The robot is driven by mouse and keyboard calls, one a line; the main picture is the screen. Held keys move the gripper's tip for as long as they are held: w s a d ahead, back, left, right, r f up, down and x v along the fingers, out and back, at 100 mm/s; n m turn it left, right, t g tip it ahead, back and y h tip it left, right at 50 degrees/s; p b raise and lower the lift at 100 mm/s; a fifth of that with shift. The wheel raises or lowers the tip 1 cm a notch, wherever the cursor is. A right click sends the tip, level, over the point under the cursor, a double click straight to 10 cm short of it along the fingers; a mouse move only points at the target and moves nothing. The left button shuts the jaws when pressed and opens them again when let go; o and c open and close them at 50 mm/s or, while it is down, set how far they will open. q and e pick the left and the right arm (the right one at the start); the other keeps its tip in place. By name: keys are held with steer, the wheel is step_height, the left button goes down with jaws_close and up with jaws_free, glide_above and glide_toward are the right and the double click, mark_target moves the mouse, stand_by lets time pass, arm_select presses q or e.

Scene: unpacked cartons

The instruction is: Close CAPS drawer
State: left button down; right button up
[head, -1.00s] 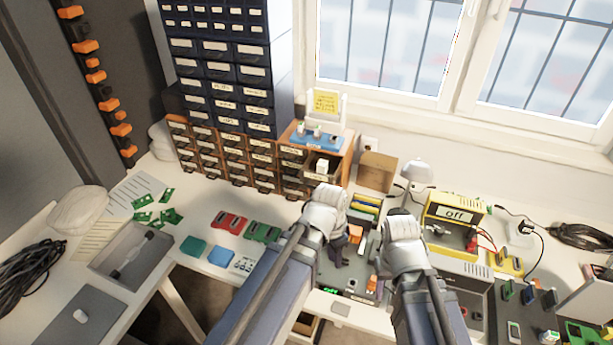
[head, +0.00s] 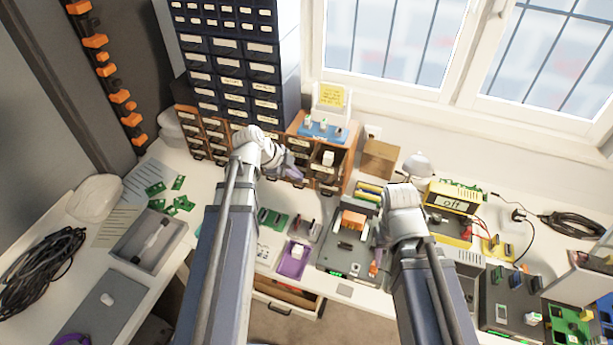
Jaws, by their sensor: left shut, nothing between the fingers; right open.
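A grey work unit (head: 343,262) lies on the desk between my arms. A yellow device (head: 450,202) marked "off" stands to the right. A cardboard box (head: 379,160) is right of the cabinet. A drawer (head: 285,296) under the desk's front edge is open.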

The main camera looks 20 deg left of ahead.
mark_target(326, 157)
arm_select(q)
steer(key=w+d+f+b, duration=0.1)
steer(key=w+f+b, duration=0.1)
steer(key=f, duration=0.1)
steer(key=w+d+f+b, duration=0.1)
steer(key=w+f+b, duration=0.1)
steer(key=w+b, duration=0.1)
steer(key=w+d+f+b, duration=0.1)
steer(key=w+f+b, duration=0.2)
steer(key=shift+d+f, duration=0.3)
steer(key=w, duration=1.1)
steer(key=shift+d, duration=0.15)
steer(key=shift+s, duration=0.15)
